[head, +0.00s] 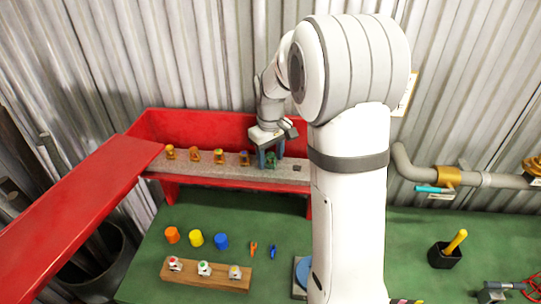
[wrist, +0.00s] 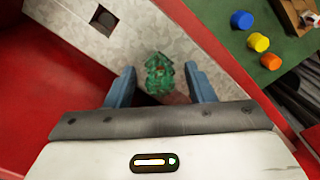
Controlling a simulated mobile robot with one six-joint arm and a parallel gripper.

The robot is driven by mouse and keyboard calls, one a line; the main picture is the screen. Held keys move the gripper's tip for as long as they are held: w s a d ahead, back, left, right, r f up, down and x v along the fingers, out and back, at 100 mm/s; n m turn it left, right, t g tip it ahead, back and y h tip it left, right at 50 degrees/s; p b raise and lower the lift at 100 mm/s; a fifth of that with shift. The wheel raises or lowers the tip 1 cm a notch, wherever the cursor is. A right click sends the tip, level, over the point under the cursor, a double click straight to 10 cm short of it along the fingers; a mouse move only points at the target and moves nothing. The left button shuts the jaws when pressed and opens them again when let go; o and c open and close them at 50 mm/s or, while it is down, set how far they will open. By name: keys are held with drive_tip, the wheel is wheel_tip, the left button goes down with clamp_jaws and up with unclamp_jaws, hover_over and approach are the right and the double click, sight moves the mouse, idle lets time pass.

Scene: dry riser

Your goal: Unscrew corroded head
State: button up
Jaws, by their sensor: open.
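The corroded head (head: 270,161) is green and crusted. It stands on the grey strip (head: 220,170) of the red shelf, at the right end of a row of heads. In the wrist view the corroded head (wrist: 158,72) shows between the two blue fingers. My gripper (head: 268,156) is over it from above, and the wrist view shows the gripper (wrist: 160,78) open with a finger on either side. Gaps show between the fingers and the head. The foot of the head is hidden.
Several orange-brown heads (head: 194,155) stand to the left on the strip, and an empty square hole (head: 297,168) is to the right. Orange, yellow and blue caps (head: 196,239) stand on the green table, near a wooden block (head: 206,273) with white heads. A pipe (head: 405,165) runs at right.

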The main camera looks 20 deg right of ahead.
drive_tip(key=m, duration=0.7)
drive_tip(key=c, duration=1)
drive_tip(key=shift+o, duration=0.2)
drive_tip(key=o, duration=0.5)
drive_tip(key=shift+n, duration=0.5)
drive_tip(key=c, duration=0.5)
drive_tip(key=shift+r, duration=0.1)
drive_tip(key=shift+r, duration=0.1)
